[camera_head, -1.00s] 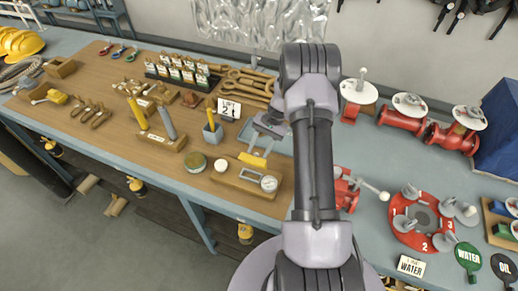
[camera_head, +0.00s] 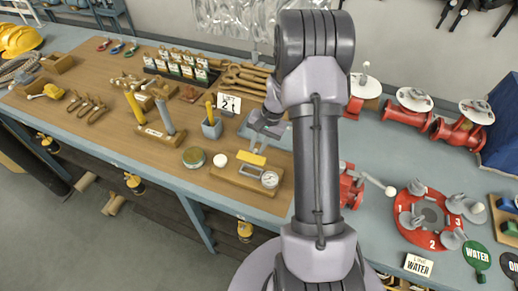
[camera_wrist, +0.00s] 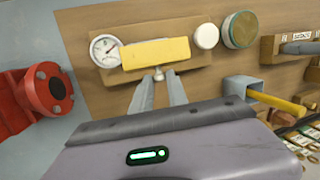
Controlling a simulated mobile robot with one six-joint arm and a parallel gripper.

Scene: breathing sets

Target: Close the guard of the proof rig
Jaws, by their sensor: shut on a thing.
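The proof rig is a wooden base (camera_head: 236,180) near the bench's front edge, with a round white-faced gauge (camera_head: 270,180) at its right end. Its yellow guard (camera_head: 252,158) is a bar across the base; its exact tilt is hard to tell. In the wrist view the guard (camera_wrist: 155,52) overlaps the edge of the gauge (camera_wrist: 105,49). A small grey knob (camera_wrist: 158,74) sits at the guard's near side. My gripper (camera_wrist: 159,88) has its two fingers on either side of this knob and is shut on it. In the head view my gripper (camera_head: 262,140) is just behind the guard.
A white round cap (camera_head: 220,160) and a green-topped tin (camera_head: 194,157) are left of the rig. A grey holder with a yellow handle (camera_head: 211,127) stands behind them. Red valve parts (camera_head: 350,187) are right of my arm. Bare wood lies in front of the tin.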

